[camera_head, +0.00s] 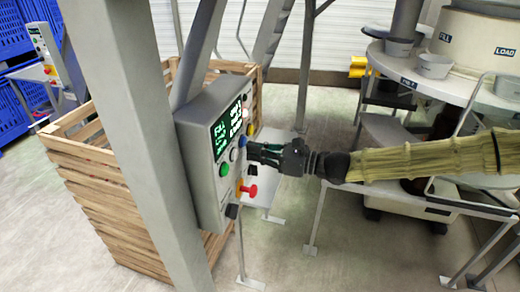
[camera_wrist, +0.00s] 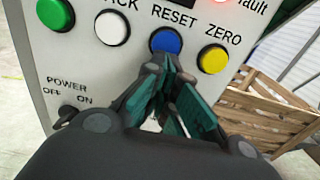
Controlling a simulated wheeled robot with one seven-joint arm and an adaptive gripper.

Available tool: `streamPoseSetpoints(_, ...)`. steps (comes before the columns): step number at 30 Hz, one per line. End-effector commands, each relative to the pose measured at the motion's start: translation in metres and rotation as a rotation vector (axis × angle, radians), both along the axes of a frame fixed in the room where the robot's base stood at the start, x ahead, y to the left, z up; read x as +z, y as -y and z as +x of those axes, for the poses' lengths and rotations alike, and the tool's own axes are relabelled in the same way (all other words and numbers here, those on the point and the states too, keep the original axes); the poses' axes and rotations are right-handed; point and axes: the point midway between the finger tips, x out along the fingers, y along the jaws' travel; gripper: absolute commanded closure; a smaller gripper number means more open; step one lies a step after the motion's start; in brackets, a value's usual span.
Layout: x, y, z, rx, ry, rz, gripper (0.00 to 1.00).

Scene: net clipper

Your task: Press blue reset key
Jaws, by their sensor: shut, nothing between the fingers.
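The blue reset key (camera_wrist: 165,40) is a round button under the word RESET on the grey control box in the wrist view. In the head view the blue key (camera_head: 242,141) sits on the face of the box (camera_head: 205,187), near my fingertips. My gripper (camera_head: 252,150) reaches in from the right, with its fingers towards the box face. In the wrist view my gripper (camera_wrist: 164,64) is shut and empty, with its tips just below the blue key and partly over its lower edge. I cannot tell whether they touch it.
A white button (camera_wrist: 112,28) and a green button (camera_wrist: 55,14) lie left of the blue key, a yellow button (camera_wrist: 213,59) right. A power switch (camera_wrist: 67,116) is below. A red knob (camera_head: 250,190) sticks out low on the box. A wooden crate (camera_head: 112,215) stands behind.

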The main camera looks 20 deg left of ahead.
Motion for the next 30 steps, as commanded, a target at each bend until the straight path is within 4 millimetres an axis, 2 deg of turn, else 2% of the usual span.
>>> streamPoseSetpoints(11, -0.001, -0.001, 0.000, 0.000, 0.000, 0.000, 1.00)
streamPoseSetpoints(21, -0.002, -0.019, 0.001, 0.000, -0.001, 0.001, 1.00)
streamPoseSetpoints(30, 0.000, -0.021, 0.000, 0.003, -0.001, 0.000, 1.00)
